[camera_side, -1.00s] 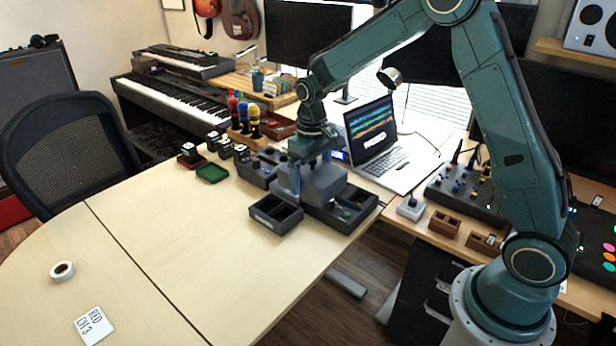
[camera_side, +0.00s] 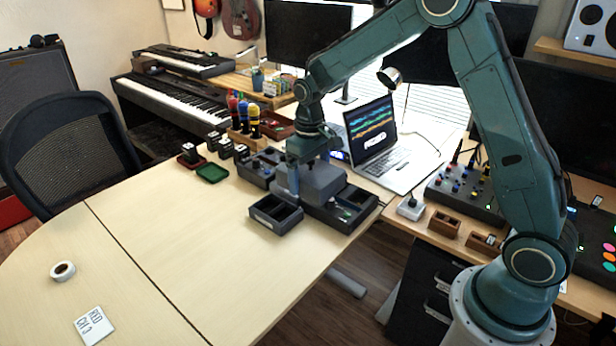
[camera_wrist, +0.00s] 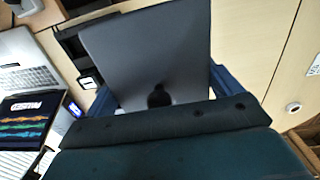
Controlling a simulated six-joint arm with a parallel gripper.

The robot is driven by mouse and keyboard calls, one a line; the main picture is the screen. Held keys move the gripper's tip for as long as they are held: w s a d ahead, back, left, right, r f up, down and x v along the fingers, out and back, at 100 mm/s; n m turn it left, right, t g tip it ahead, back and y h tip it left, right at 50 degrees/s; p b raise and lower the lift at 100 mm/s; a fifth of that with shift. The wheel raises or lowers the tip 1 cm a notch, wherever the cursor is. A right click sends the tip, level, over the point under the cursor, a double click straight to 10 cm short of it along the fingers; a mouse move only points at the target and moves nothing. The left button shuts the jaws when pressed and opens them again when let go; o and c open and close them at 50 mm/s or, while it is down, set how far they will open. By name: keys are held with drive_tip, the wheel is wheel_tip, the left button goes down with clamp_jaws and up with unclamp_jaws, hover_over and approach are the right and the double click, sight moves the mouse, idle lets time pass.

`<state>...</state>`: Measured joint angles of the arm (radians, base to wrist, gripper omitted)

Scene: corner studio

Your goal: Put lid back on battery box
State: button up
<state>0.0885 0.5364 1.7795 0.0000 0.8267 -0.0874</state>
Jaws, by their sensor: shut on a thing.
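A flat grey lid (camera_wrist: 148,48) with a small dark knob fills the middle of the wrist view. In the side view my gripper (camera_side: 307,164) points down over the lid (camera_side: 325,178), close above the dark trays. An open dark grey box (camera_side: 262,219) with a pale label and compartments stands just in front of the lid; it looks like the battery box. The lid's underside is hidden, so I cannot tell whether it touches anything below.
A dark tray with tools (camera_side: 371,207) stands right of the box, at the table edge. Another dark tray (camera_side: 247,175) stands behind left. The table's left (camera_side: 160,235) is mostly clear.

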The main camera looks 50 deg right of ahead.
approach(274, 198)
drive_tip(key=s+a+r, duration=0.2)
drive_tip(key=s+a, duration=0.2)
drive_tip(key=s, duration=0.1)
drive_tip(key=shift+w+d+f, duration=0.25)
drive_tip(key=shift+w+f, duration=0.2)
drive_tip(key=shift+w, duration=0.1)
drive_tip(key=shift+f, duration=0.15)
drive_tip(key=shift+f, duration=2.75)
drive_tip(key=shift+f, duration=0.65)
drive_tip(key=o, duration=0.7)
drive_tip(key=shift+o, duration=0.2)
wheel_tip(274, 198, up, 11)
idle(0.4)
